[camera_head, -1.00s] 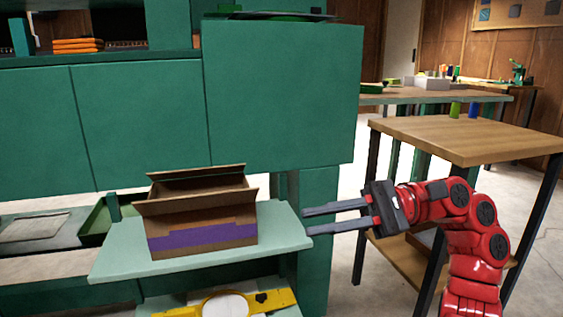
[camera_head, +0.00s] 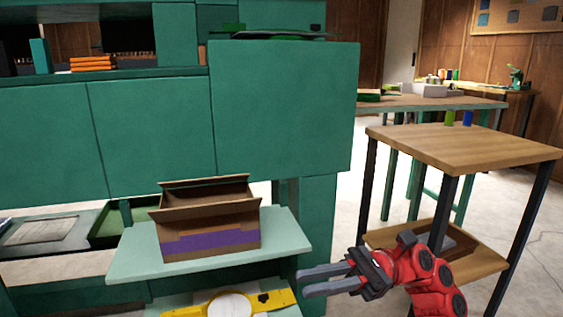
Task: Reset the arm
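My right gripper (camera_head: 312,280) is at the lower middle right, on the end of the red arm. Its two grey fingers point left and are apart, with nothing between them. It is in front of the green cabinet's right side, below and right of the pale green shelf (camera_head: 135,258). My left gripper is not in view.
An open cardboard box (camera_head: 212,225) with a purple band stands on the pale green shelf. A yellow tool (camera_head: 275,299) lies on a lower shelf. A wooden table (camera_head: 465,146) stands at the right. A green cabinet (camera_head: 285,110) fills the middle.

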